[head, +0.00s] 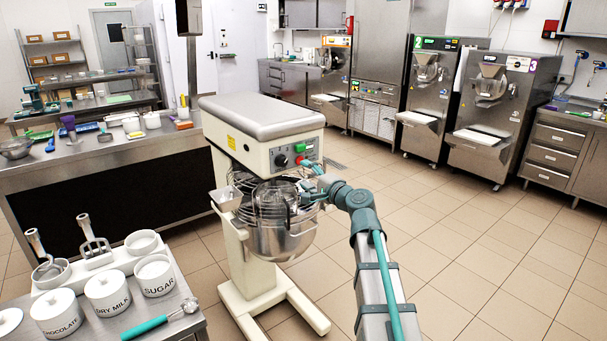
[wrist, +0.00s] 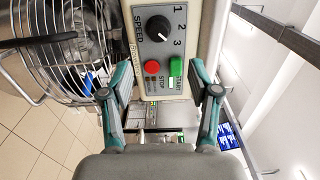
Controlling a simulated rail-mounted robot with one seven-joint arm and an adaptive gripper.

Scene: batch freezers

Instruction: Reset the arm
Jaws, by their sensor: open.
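My arm reaches out to the planetary mixer (head: 262,118), a cream machine with a wire bowl guard and a steel bowl. My gripper (head: 309,181) is at the mixer's front, beside its control panel (head: 292,157). In the wrist view my gripper (wrist: 160,94) is open, with its two teal fingers apart and nothing between them. Beyond the fingers are the black speed knob (wrist: 159,29), the red stop button (wrist: 152,67) and the green start button (wrist: 175,66). The left finger appears close to the wire guard (wrist: 45,45); I cannot tell whether they touch.
A steel counter (head: 115,150) with tools stands behind left. At the front left, a table holds white canisters (head: 108,290) and a teal-handled scoop (head: 160,322). Batch freezers (head: 497,112) line the back right. Tiled floor (head: 470,250) is clear on the right.

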